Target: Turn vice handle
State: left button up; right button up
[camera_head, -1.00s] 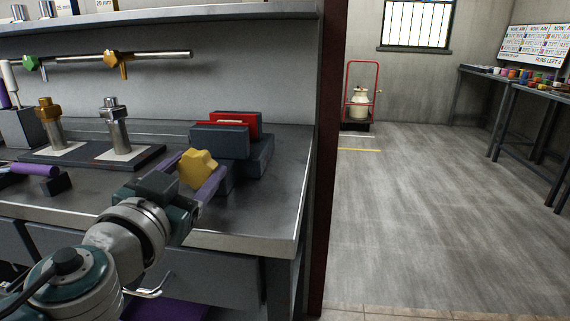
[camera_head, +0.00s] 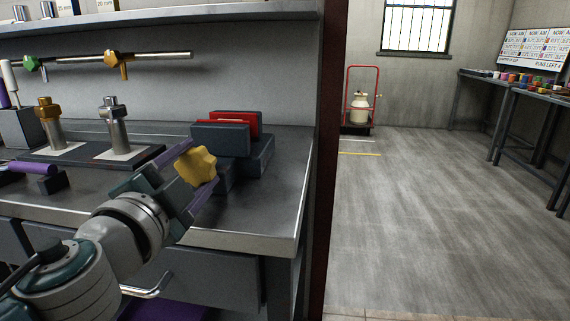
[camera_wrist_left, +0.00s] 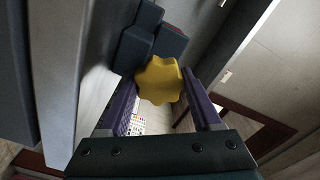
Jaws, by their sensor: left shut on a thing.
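The vice (camera_head: 246,150) stands at the right end of the bench, with dark jaws and a red piece between them. Its yellow lobed handle (camera_head: 197,165) faces the front. My left gripper (camera_head: 198,173) is at the handle, with its purple fingers on either side of it. In the left wrist view the handle (camera_wrist_left: 159,81) sits between the two finger ends, and the gripper is shut on it. The dark vice body (camera_wrist_left: 150,42) shows behind the handle there. My right gripper is not in view.
The metal bench (camera_head: 262,222) ends just right of the vice, beside a dark red post (camera_head: 326,160). Left of the vice, two metal fittings stand on a dark board (camera_head: 90,156). A rail (camera_head: 150,55) with hanging valves runs above. The floor (camera_head: 430,220) to the right is clear.

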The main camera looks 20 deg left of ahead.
pick_arm(q)
jog(key=m, duration=0.4)
jog(key=shift+m, duration=0.4)
jog(key=m, duration=0.4)
jog(key=shift+m, duration=0.3)
jog(key=m+p, duration=0.1)
jog(key=m, duration=0.3)
jog(key=shift+m+p, duration=0.4)
jog(key=shift+m, duration=2)
jog(key=o, duration=1.4)
